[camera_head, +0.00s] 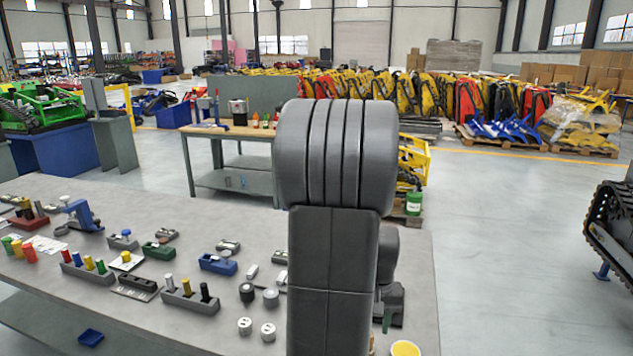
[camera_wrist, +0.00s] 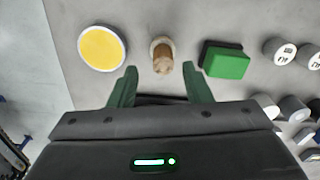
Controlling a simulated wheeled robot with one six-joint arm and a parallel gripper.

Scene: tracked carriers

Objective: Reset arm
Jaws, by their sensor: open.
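My gripper (camera_wrist: 160,70) is open in the wrist view, its two dark green fingers apart with nothing held between them. A small tan, wood-coloured cylindrical piece (camera_wrist: 162,56) stands on the grey table just beyond the fingertips, roughly in line with the gap. In the head view my arm (camera_head: 340,200) rises large in the middle and hides part of the table. The end of the arm is mostly hidden behind it, low over the table's right end.
A yellow-topped white disc (camera_wrist: 102,48) lies left of the gap and a green block (camera_wrist: 224,60) lies right. The grey table (camera_head: 150,310) carries blocks with coloured pegs (camera_head: 190,296) and several small cylinders. A second workbench (camera_head: 232,132) stands behind. Open floor (camera_head: 510,220) lies right.

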